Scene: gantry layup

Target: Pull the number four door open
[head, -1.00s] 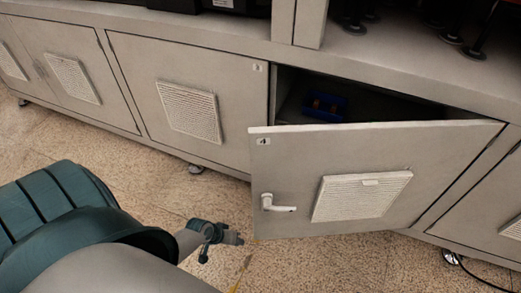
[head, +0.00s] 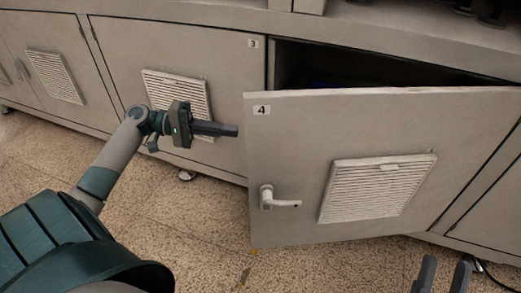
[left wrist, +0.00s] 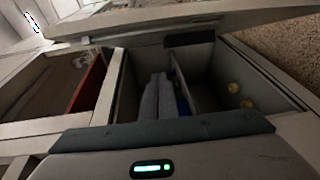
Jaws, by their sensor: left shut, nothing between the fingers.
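The number four door (head: 300,130) stands partly open, with its free edge swung out from the cabinet. It has a white lever handle (head: 280,198) low on its left side and a vent panel. My left gripper (head: 236,130) is shut and empty, with its tips close to the upper part of the door's free edge. Whether they touch it I cannot tell. In the left wrist view, its closed fingers (left wrist: 160,97) point toward the open compartment. My right gripper (head: 442,275) is at the bottom right, its fingers apart, in front of the door.
The number three door (head: 225,60) beside the opening is closed. Inside the compartment a blue item (left wrist: 183,105) shows partly behind my fingers.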

